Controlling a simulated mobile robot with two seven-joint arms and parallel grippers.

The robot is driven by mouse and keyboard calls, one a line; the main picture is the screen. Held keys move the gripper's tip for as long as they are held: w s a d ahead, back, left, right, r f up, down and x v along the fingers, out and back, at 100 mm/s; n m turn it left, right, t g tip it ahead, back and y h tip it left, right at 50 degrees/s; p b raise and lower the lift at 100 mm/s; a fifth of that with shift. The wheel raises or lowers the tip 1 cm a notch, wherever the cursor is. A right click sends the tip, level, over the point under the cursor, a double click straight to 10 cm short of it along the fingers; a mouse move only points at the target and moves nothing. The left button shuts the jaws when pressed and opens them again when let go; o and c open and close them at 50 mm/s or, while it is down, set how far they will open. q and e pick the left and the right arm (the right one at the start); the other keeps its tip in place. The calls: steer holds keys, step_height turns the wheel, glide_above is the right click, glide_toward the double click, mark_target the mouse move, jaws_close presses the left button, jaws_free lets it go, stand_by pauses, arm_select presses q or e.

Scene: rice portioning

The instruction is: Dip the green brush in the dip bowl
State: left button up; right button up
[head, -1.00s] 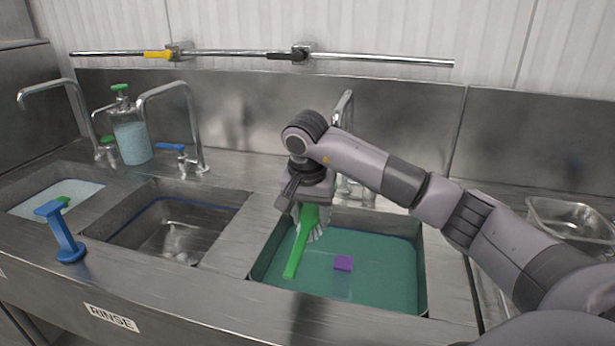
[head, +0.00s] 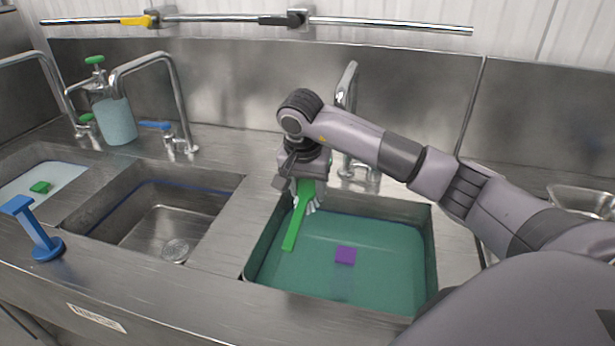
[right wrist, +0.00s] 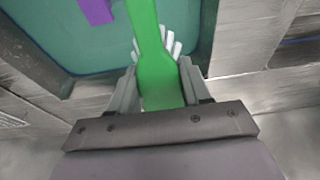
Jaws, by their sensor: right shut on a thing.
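The green brush (head: 296,222) is held in my right gripper (head: 306,182), over the left back part of the right basin (head: 430,262) of green liquid. Its green handle slants down to the left, and white bristles show beside it near the gripper. In the right wrist view the brush (right wrist: 154,55) runs away between the two fingers of the gripper (right wrist: 160,92), which are shut on it. I cannot tell whether the brush touches the liquid. No vessel is clearly marked as the dip bowl. My left gripper is not in view.
A purple block (head: 345,254) is in the green liquid. The middle basin (head: 208,220) holds only a drain. The left basin has pale liquid and a green block (head: 40,187). Taps and a soap bottle (head: 115,118) stand behind.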

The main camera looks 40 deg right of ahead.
step_height(320, 180, down, 19)
steer(key=b, duration=1)
steer(key=shift+f, duration=0.5)
stand_by(0.9)
stand_by(0.8)
